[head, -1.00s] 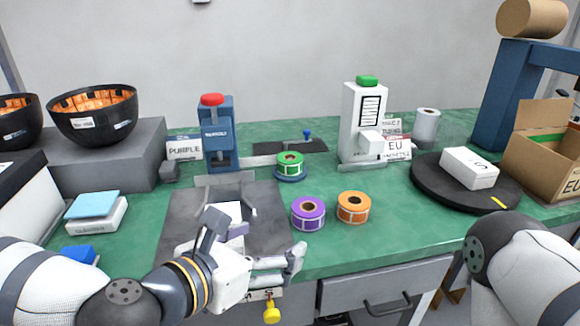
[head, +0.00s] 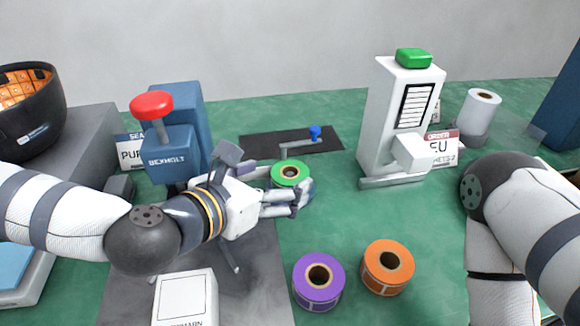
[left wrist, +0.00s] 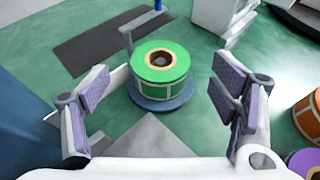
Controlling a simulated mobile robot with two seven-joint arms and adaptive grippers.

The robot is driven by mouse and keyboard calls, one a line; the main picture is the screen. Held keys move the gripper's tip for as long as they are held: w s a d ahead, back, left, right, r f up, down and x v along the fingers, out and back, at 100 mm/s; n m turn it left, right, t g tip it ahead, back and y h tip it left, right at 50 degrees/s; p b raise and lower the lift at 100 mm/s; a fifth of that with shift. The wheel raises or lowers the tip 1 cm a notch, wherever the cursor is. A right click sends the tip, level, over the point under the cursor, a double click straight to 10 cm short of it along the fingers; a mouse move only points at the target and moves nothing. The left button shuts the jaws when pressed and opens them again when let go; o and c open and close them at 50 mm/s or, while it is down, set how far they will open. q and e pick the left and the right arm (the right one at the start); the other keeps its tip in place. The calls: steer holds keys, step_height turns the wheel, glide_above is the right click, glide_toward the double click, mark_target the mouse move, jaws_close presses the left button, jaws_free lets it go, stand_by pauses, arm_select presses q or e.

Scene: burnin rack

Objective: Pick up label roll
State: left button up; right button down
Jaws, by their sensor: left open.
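A green label roll (head: 290,172) stands upright behind my left gripper in the head view, its lower part hidden by the fingers. In the left wrist view the green roll (left wrist: 161,75) sits on a round blue-grey base (left wrist: 162,100). My left gripper (left wrist: 160,95) is open, its fingers apart to either side of the roll and nearer the camera. In the head view the left gripper (head: 300,198) is just in front of the roll. A purple roll (head: 318,281) and an orange roll (head: 387,267) stand on the green table to the right. My right gripper is not in view.
A blue press with a red knob (head: 152,104) stands left of the roll. A white machine with a green button (head: 405,110) stands to the right. A dark mat (head: 262,148) lies behind. A white box (head: 185,298) lies in front.

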mark_target(292, 172)
arm_select(q)
steer(key=x, duration=0.5)
steer(key=shift+w+d+f, duration=0.1)
steer(key=shift+d+f, duration=0.05)
steer(key=shift+f, duration=0.15)
steer(key=c, duration=1.3)
steer(key=shift+r, duration=0.15)
